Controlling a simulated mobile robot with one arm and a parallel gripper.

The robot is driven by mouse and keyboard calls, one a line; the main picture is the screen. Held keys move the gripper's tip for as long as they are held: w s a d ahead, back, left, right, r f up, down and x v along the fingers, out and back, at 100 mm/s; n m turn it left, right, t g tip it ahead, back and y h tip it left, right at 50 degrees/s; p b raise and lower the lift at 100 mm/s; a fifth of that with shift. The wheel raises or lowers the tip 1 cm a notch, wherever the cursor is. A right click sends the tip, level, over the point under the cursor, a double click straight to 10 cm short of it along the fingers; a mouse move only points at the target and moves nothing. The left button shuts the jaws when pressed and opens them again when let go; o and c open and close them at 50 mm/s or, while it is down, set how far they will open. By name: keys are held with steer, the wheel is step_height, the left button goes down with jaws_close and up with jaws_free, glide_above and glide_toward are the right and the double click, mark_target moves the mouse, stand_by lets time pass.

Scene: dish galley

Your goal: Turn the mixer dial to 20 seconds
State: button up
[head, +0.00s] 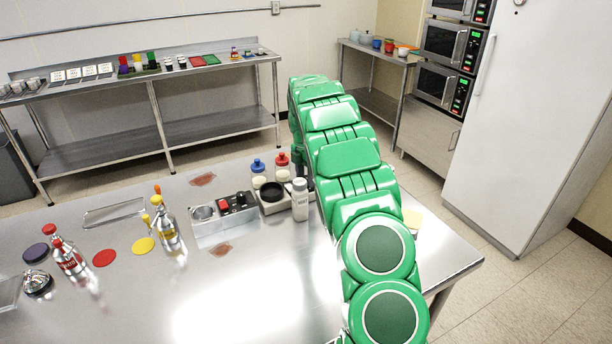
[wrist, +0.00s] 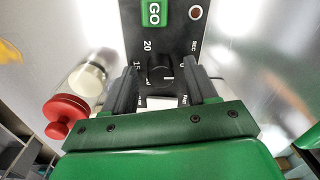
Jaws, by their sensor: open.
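The mixer dial (wrist: 160,71) is a black knob on a dark panel (wrist: 133,20) in the wrist view. A white mark on it points to the right of the picture. Printed numbers 20 and 15 show to its left, and SEC to its upper right. A green GO button (wrist: 152,13) is above it. My gripper (wrist: 161,88) is open, one finger on each side of the dial. I cannot tell whether the fingers touch it. In the head view my green arm hides the dial and my gripper.
A red-capped bottle (wrist: 66,112) stands close to the left finger in the wrist view. In the head view a white shaker (head: 300,200) and a blue-capped bottle (head: 258,174) stand left of my arm. The front middle of the steel table (head: 255,290) is clear.

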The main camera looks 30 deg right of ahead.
steer(key=c, duration=1.1)
steer(key=shift+o, duration=0.2)
